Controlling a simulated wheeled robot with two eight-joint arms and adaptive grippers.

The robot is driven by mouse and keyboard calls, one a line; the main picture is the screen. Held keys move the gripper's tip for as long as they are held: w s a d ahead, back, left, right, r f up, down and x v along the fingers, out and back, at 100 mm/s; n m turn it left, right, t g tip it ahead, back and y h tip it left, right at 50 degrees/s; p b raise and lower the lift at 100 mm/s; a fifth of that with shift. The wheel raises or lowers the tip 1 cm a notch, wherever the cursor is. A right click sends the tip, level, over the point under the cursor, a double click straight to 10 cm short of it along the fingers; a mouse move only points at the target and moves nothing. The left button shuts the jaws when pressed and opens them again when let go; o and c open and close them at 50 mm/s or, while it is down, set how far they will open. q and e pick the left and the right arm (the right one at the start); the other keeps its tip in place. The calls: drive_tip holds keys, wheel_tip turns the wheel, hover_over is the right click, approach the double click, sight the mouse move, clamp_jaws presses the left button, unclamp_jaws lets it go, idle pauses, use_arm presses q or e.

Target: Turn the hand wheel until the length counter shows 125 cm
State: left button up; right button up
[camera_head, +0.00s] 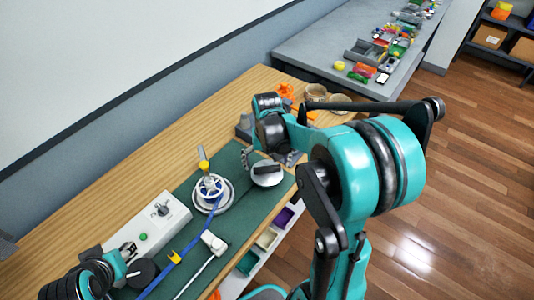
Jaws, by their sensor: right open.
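The likely hand wheel is a white spoked wheel (210,187) on a round base, with a yellow-topped grey post (203,160) at its far side. A blue strap (184,255) runs from it toward the lower left, past a yellow clip (174,257). I cannot tell which part is the length counter, and no reading is legible. My right gripper (268,160) is open, low over a pale round disc with a dark bar (267,176), right of the wheel. I cannot tell whether it touches.
A white box with a dark knob (155,222) and a white block with a rod (213,242) lie on the green mat (232,215). Orange parts (286,92) and round containers (340,103) stand farther back.

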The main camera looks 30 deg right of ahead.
wheel_tip(320, 180, up, 11)
drive_tip(key=shift+r, duration=0.15)
idle(2.2)
drive_tip(key=s+a+f+n+t, duration=0.2)
drive_tip(key=s+a+n+t, duration=0.2)
drive_tip(key=s+a+t, duration=0.3)
drive_tip(key=s+a, duration=0.3)
drive_tip(key=s, duration=0.1)
drive_tip(key=shift+a+f+n, duration=0.3)
drive_tip(key=shift+a, duration=0.05)
drive_tip(key=shift+w, duration=0.1)
idle(0.8)
